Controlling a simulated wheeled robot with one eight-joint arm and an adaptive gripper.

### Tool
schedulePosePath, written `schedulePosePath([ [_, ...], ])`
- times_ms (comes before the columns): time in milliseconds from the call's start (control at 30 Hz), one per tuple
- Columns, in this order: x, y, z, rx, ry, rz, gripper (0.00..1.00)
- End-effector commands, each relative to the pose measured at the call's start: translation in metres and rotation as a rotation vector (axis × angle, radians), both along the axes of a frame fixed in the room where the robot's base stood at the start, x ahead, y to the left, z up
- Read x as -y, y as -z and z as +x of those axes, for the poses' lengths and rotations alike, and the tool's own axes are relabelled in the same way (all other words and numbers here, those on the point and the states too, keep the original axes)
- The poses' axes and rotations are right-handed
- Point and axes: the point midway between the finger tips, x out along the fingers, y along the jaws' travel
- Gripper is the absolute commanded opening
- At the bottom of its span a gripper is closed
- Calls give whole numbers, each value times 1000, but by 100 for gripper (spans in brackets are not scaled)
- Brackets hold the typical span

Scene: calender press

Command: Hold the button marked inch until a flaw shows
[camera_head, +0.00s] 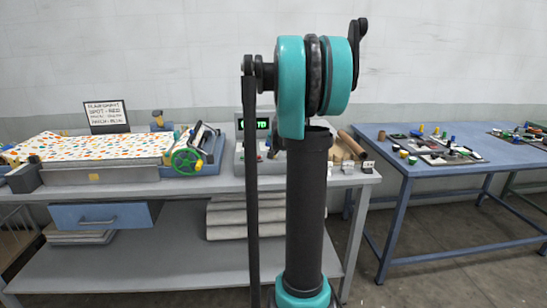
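The calender press (205,138) stands on the grey bench at left, with a green handwheel (187,160) on its near side. A sheet with many small coloured spots (90,148) lies on the bed left of the press. Right of the press is a grey control box (240,150) with a lit green display (262,124). My arm covers much of the box. Small controls show on it, but I cannot make out which button is marked inch. My gripper is not in view. I cannot tell whether any flaw shows on the sheet.
Brown rolls (351,144) lie right of my arm on the bench. A blue table (400,172) with small parts and trays stands at right. A floor gap separates it from the bench.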

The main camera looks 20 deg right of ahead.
Motion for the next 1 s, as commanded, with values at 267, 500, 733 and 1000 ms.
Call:
schedulePosePath([
  [267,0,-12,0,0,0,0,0],
  [500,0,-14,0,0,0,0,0],
  [733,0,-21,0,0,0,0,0],
  [1000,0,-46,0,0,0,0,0],
])
